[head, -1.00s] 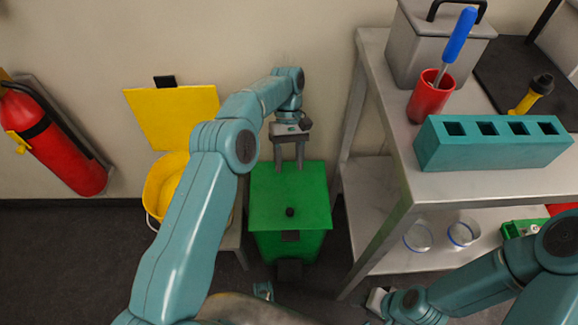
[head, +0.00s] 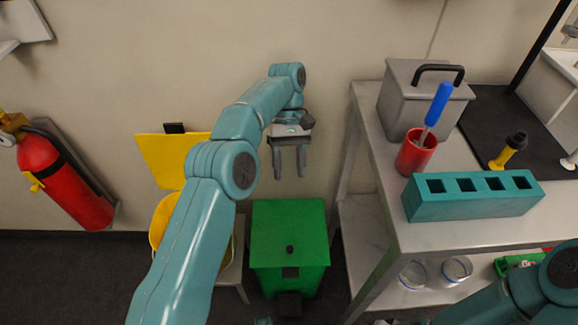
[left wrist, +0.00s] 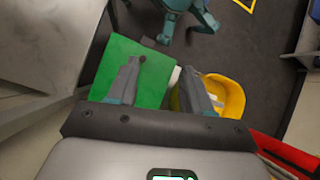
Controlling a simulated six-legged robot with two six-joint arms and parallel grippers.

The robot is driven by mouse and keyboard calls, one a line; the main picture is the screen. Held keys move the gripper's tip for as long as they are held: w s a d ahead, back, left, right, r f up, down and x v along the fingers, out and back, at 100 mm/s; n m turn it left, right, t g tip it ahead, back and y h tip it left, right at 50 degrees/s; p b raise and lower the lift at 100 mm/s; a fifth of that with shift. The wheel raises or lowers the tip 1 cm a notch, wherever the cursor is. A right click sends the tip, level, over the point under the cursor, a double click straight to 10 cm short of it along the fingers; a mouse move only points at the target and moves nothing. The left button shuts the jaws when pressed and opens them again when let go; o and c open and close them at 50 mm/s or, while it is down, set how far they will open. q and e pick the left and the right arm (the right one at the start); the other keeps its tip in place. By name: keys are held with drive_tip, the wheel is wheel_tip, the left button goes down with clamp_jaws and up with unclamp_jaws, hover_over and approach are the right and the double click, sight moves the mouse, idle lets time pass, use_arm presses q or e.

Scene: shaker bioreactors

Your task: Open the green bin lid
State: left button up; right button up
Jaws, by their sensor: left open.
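The green bin (head: 289,280) stands on the floor against the wall. Its flat green lid (head: 270,225) is shut, with a small black knob (head: 289,249) near the front edge. My left gripper (head: 289,176) is open and empty, its fingers pointing down. In the head view its tips show just above the lid's back edge, apart from it. In the left wrist view the lid (left wrist: 115,72) lies beyond my open left gripper (left wrist: 160,67), with the knob close to one fingertip in the picture. Only part of my right arm shows; its gripper is out of frame.
A yellow bin (head: 160,222) with a raised lid (head: 172,158) stands left of the green bin, partly behind my left arm. A metal shelf table (head: 440,236) is close on the right, bearing a teal rack (head: 470,205) and red cup (head: 415,155). A fire extinguisher (head: 65,185) is at left.

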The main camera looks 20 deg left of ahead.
use_arm(q)
drive_tip(key=s+d+f+m+t+h, duration=0.1)
drive_tip(key=s+d+f+m+t, duration=0.2)
drive_tip(key=f, duration=0.8)
drive_tip(key=s+d+f+t, duration=0.15)
drive_tip(key=s+f, duration=0.35)
drive_tip(key=f, duration=0.7)
drive_tip(key=s+d+f+m+t, duration=0.2)
drive_tip(key=s+m+t, duration=0.1)
drive_tip(key=s, duration=1.4)
wheel_tip(320, 180, up, 12)
drive_tip(key=p, duration=1.2)
drive_tip(key=shift+w+a, duration=0.15)
drive_tip(key=shift+n+g, duration=0.25)
drive_tip(key=shift+n, duration=0.05)
